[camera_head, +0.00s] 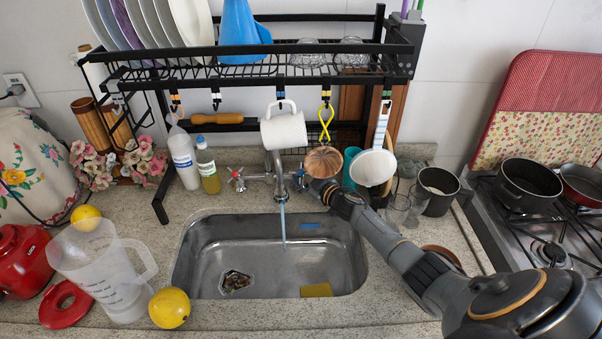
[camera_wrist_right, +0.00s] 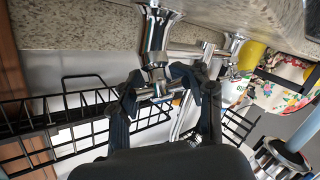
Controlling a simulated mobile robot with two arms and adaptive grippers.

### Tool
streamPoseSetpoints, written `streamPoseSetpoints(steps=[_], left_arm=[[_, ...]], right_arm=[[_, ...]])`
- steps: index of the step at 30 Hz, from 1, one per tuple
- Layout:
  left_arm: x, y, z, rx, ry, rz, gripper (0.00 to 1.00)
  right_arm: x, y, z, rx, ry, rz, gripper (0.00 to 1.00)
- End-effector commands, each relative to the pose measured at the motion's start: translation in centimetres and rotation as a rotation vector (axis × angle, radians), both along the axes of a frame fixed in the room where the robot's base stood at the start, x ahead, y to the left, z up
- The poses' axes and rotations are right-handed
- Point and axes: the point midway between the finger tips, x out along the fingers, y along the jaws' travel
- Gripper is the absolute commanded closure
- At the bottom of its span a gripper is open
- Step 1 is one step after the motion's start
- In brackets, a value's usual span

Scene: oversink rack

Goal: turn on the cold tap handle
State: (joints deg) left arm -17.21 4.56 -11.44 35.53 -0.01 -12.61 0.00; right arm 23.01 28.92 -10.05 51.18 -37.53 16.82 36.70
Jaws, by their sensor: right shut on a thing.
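The chrome tap (camera_head: 277,165) stands behind the sink, and a thin blue stream of water (camera_head: 284,225) runs from its spout into the basin. The hot tap handle (camera_head: 237,176), with a red mark, is on the left side. My right gripper (camera_head: 308,184) reaches in from the right and is at the cold tap handle, mostly hiding it in the head view. In the right wrist view, my two dark fingers (camera_wrist_right: 160,84) are closed around the cold tap handle (camera_wrist_right: 155,92), below its chrome valve body (camera_wrist_right: 157,40). My left gripper is not in view.
The steel sink (camera_head: 190,255) holds a yellow sponge (camera_head: 316,290).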

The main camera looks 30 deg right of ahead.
Motion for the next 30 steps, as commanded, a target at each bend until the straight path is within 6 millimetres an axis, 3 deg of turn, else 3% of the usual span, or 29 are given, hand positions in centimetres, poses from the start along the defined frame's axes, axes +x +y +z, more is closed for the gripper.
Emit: streamPoseSetpoints(steps=[1,11,12,17,30], left_arm=[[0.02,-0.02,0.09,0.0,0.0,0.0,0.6],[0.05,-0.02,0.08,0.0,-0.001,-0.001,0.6],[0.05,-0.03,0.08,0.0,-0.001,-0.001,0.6],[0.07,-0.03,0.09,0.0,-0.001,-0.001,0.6],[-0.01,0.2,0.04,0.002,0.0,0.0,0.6]], right_arm=[[0.33,-0.15,0.85,-0.001,-0.012,0.001,0.86],[0.36,-0.13,0.88,-0.001,-0.013,0.003,0.86],[0.37,-0.13,0.89,-0.001,-0.013,0.003,0.53],[0.35,-0.03,0.84,0.0,-0.013,0.004,0.21],[-0.4,-0.12,0.25,-0.002,-0.002,0.003,0.21]])
